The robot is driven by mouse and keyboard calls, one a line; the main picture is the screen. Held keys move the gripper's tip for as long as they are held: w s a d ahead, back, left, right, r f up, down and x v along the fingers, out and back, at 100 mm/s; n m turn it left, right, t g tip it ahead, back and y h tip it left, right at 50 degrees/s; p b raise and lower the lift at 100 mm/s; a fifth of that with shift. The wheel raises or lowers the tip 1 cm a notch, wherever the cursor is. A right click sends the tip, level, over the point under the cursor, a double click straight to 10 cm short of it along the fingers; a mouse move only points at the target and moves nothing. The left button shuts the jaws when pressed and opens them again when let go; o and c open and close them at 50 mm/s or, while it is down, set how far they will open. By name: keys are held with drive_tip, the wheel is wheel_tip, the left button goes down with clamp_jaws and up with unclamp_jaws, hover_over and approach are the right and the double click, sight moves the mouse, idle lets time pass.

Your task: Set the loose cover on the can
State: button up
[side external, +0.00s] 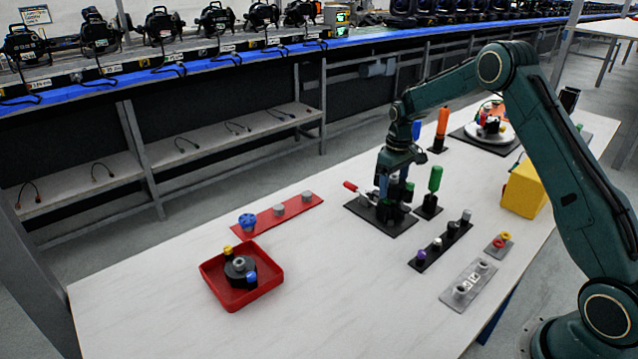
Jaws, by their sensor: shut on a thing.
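My gripper (394,188) points down over a black base plate (366,212) in the middle of the table. Its fingers are shut on a small part between them, mostly hidden, and I cannot tell if it is the cover. Dark round parts (392,212) stand on the plate just under the fingers; too small and covered to tell which is the can. A red-handled tool (351,187) leans at the plate's left side. A black round piece with a grey knob (240,265) sits in a red tray (272,296) at the front left, apart from my gripper.
A green-handled tool (435,180) and an orange one (442,122) stand close on the right. A red strip (262,222) with several knobs, a black strip (430,256), a grey plate (468,287) and a yellow box (523,190) surround the work.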

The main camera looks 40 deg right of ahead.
drive_tip(key=shift+f, duration=1.05)
drive_tip(key=shift+f, duration=0.2)
idle(0.6)
drive_tip(key=o, duration=0.6)
drive_tip(key=o, duration=0.6)
drive_tip(key=shift+c, duration=0.2)
drive_tip(key=shift+r, duration=0.1)
wheel_tip(320, 180, up, 14)
